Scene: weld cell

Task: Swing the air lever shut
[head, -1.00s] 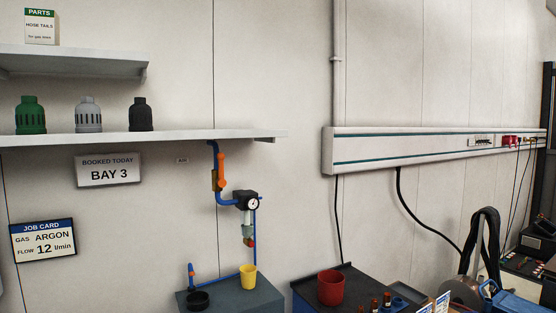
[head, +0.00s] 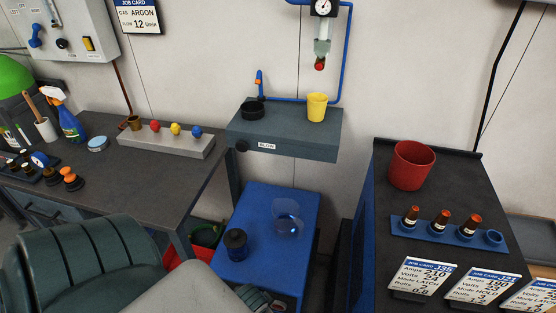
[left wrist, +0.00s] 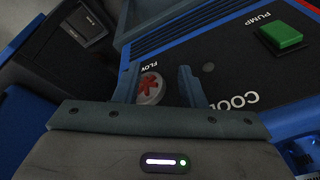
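The orange upright air lever on the blue pipe is out of the head view now. A smaller orange-topped blue tap (head: 259,80) stands on the pipe's lower end, behind a black cup. The gauge (head: 323,8) shows at the top edge, with a clear bowl and red tip below it.
A grey shelf box (head: 284,147) under the pipe carries a black cup (head: 252,110) and yellow cup (head: 317,106). A blue table (head: 262,202) stands below. Right bench has a red pot (head: 411,166). A green PUMP button (left wrist: 282,36) is beside the left gripper.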

